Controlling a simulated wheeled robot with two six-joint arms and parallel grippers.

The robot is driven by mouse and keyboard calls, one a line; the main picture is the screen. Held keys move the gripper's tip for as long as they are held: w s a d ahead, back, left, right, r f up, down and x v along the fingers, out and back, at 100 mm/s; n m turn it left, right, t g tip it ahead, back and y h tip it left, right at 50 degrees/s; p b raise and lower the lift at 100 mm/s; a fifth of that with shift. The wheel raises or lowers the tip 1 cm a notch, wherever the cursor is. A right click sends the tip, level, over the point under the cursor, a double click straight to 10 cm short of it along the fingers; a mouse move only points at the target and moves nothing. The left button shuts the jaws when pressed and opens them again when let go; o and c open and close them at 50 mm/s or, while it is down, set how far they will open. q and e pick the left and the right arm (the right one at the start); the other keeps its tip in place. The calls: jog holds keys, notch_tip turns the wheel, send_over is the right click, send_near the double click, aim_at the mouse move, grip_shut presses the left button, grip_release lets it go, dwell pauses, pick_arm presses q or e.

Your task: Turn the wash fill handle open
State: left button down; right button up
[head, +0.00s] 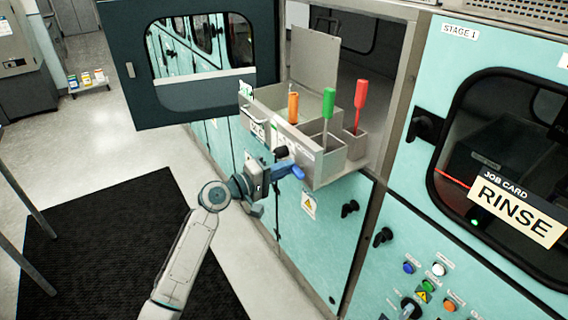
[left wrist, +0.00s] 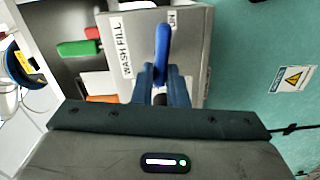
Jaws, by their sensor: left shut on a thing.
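The blue wash fill handle (head: 297,172) is on the lower front of the grey module box (head: 329,170). My left gripper (head: 282,171) is at the handle, in front of the box. In the left wrist view, the blue handle (left wrist: 163,45) points up from between my two fingers (left wrist: 161,88), which are shut on its near part. The WASH FILL label (left wrist: 127,48) is left of the handle. The handle's pivot is hidden by the fingers. My right gripper is in neither view.
Orange (head: 293,107), green (head: 328,102) and red (head: 361,93) handled tools stand in the box. An open dark door (head: 190,105) is at left. A teal panel with a JOB CARD RINSE sign (head: 516,208) is at right. A black mat (head: 110,240) covers the floor.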

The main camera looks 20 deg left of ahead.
pick_arm(q)
jog(key=shift+f+n+p, duration=0.1)
jog(key=shift+n+p, duration=0.25)
jog(key=shift+n, duration=0.45)
jog(key=c, duration=1.4)
grip_release()
jog(key=shift+f, duration=0.1)
jog(key=shift+c, duration=0.2)
jog(key=b+v, duration=0.4)
jog(key=v, duration=0.6)
jog(key=shift+s+a, duration=0.3)
